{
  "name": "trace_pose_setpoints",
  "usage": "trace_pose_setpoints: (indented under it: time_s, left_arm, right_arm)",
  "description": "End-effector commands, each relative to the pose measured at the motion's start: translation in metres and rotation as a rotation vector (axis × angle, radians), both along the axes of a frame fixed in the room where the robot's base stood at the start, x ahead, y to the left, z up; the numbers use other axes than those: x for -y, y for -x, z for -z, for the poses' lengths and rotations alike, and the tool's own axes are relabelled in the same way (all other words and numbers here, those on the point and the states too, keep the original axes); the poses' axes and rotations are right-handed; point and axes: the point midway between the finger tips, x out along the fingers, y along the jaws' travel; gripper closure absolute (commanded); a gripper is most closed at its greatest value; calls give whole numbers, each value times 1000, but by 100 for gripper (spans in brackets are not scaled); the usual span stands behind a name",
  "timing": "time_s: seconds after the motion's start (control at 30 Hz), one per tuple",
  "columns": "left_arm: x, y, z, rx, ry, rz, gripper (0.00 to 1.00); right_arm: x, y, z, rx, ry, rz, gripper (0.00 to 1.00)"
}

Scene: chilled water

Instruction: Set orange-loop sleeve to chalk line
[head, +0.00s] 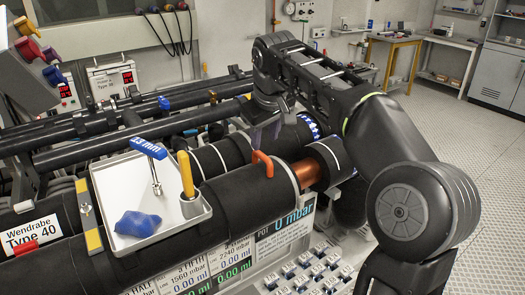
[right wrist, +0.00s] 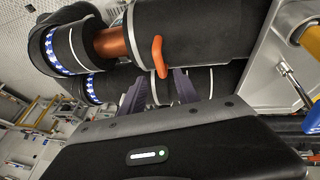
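The orange-loop sleeve (head: 245,198) is a thick black tube sleeve with a raised orange loop (head: 263,163) near its right end. Bare copper pipe (head: 307,173) shows between it and another black section (head: 330,160). That section carries a thin white line, possibly the chalk line; a pale line also edges the loop sleeve. In the right wrist view the loop (right wrist: 158,57) appears beyond the fingertips, between them in the picture. My right gripper (right wrist: 160,76) is open and empty, its two fingers apart; whether they touch anything is unclear. My left gripper is not in view.
A tray (head: 112,197) left of the loop holds a blue cloth, a yellow-handled tool and a blue-tagged tool. Parallel black pipes (head: 110,130) run behind. A panel of labels and buttons (head: 305,272) lies in front. Open floor (head: 480,140) is at right.

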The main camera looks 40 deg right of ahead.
Motion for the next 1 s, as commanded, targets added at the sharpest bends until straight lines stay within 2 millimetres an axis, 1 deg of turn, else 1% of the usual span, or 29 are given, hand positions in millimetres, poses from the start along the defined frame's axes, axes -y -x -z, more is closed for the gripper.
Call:
trace_pose_setpoints:
  time_s: [0.3,0.43,0.53,0.77,1.0]
  left_arm:
    - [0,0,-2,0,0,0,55]
    - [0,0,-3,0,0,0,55]
    - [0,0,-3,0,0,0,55]
    - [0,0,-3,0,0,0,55]
    - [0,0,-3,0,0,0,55]
  right_arm:
    - [9,-18,44,-4,-1,0,62]
    - [12,-23,56,-2,0,1,62]
    - [13,-25,60,-1,0,1,62]
    - [13,-25,61,0,0,1,62]
    - [13,-25,60,0,0,0,81]
